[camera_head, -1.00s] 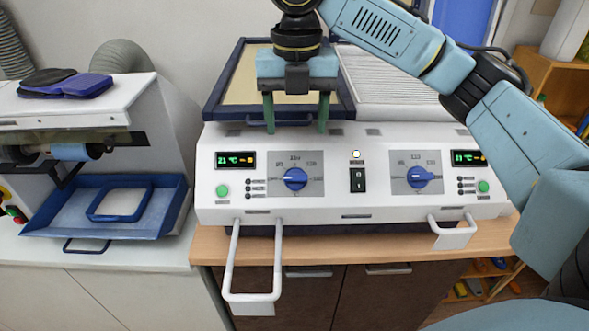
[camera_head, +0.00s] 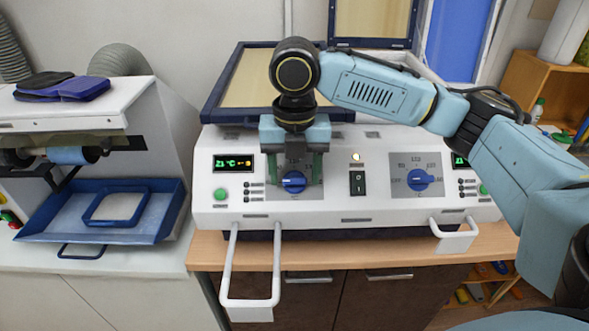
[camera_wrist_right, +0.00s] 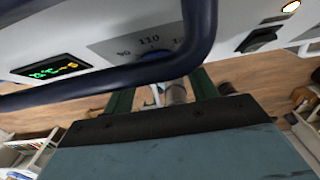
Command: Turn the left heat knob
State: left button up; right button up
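The left heat knob (camera_head: 294,182) is a blue round knob on a grey dial plate on the white control panel (camera_head: 340,208). My right gripper (camera_head: 295,179) is in front of the dial with its two green fingers apart, one on each side of the knob. I cannot tell whether a finger touches it. In the right wrist view the open fingers (camera_wrist_right: 162,95) show, and a dark blue bar (camera_wrist_right: 110,78) crosses in front and hides most of the knob; the dial plate (camera_wrist_right: 140,44) shows above it. My left gripper is not in view.
The right heat knob (camera_head: 420,180) and a black switch (camera_head: 357,183) are to the right. A temperature display (camera_head: 233,163) and green button (camera_head: 221,194) are at left. White handles (camera_head: 250,302) stick out at the front.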

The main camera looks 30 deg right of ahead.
jog(key=c, duration=0.8)
jog(key=shift+o, duration=0.2)
